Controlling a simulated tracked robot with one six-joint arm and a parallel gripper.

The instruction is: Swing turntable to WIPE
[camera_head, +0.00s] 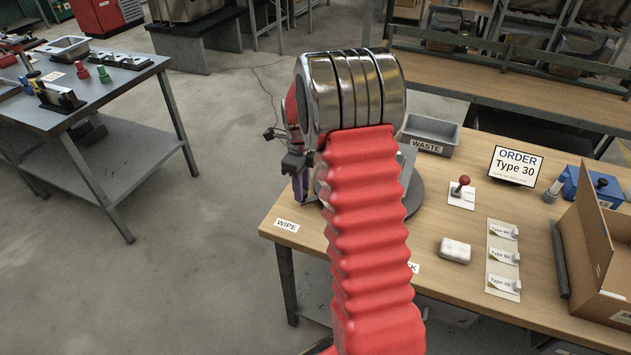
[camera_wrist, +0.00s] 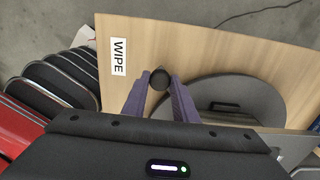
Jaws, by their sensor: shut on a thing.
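The turntable is a grey disc (camera_head: 414,197) on the wooden bench, mostly hidden behind my red arm in the head view. In the wrist view the disc (camera_wrist: 262,97) is to the right of my fingers, with a grey upright part standing on it. My gripper (camera_head: 300,182) is low over the bench's left end. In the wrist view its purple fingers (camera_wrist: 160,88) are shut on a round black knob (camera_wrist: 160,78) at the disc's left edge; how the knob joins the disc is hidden. The WIPE label (camera_wrist: 118,57) is just left of the knob; it also shows in the head view (camera_head: 286,225).
A grey WASTE bin (camera_head: 430,134) stands behind the turntable. A red-topped control (camera_head: 460,188), a white block (camera_head: 454,250), Type labels (camera_head: 503,258), an ORDER screen (camera_head: 515,167) and a cardboard box (camera_head: 597,262) are to the right. The bench's left edge is close to my gripper.

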